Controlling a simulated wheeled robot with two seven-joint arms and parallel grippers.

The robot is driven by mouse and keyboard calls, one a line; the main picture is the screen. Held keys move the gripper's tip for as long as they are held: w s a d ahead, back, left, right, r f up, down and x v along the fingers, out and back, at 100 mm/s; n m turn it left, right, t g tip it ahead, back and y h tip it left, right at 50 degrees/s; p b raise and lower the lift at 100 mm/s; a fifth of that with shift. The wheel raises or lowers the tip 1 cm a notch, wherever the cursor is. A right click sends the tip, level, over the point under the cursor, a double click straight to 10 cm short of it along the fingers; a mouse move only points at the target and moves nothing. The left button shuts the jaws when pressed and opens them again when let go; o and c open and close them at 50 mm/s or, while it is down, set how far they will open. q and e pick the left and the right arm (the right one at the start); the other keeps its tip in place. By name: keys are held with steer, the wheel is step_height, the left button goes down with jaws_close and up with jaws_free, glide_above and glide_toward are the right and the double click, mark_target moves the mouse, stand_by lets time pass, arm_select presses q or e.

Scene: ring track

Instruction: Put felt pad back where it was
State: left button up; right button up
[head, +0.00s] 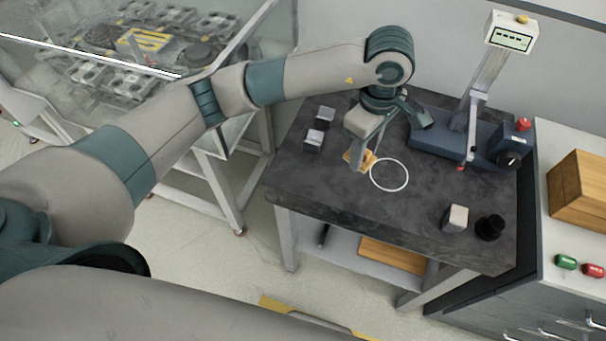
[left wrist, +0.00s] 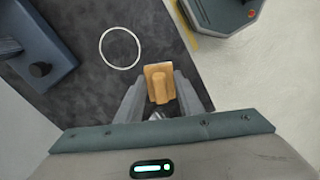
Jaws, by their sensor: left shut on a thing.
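My left gripper (head: 362,148) is shut on a small tan block-like pad (head: 354,159), which I take to be the felt pad. In the left wrist view, the pad (left wrist: 158,70) sits between the fingers of the gripper (left wrist: 159,95), with a raised tan grip on it. In the head view the pad is just left of a thin white ring (head: 389,189) on the dark table. The ring also shows in the left wrist view (left wrist: 119,67), apart from the pad. The fingers partly hide the pad. I cannot tell whether it touches the table. My right gripper is out of view.
The dark table (head: 330,196) carries two grey-and-dark blocks (head: 314,141) at left and a blue stand with a display (head: 462,140) at back right. A pale block (head: 455,218) and a black knob-like piece (head: 490,227) are front right. The table's front middle is clear.

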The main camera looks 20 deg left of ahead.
arm_select(q)
steer(key=shift+a+f, duration=0.1)
steer(key=shift+a, duration=0.1)
steer(key=shift+a+f, duration=0.2)
steer(key=shift+a, duration=0.1)
glide_above(308, 179)
steer(key=f, duration=0.5)
steer(key=shift+d+f+p, duration=0.3)
steer(key=shift+d+f, duration=0.1)
steer(key=shift+a+f, duration=0.25)
steer(key=shift+a, duration=0.25)
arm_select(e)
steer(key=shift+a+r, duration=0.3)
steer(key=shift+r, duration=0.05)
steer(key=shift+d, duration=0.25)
arm_select(q)
steer(key=shift+f, duration=0.3)
steer(key=shift+f+b, duration=0.55)
steer(key=shift+f, duration=1.2)
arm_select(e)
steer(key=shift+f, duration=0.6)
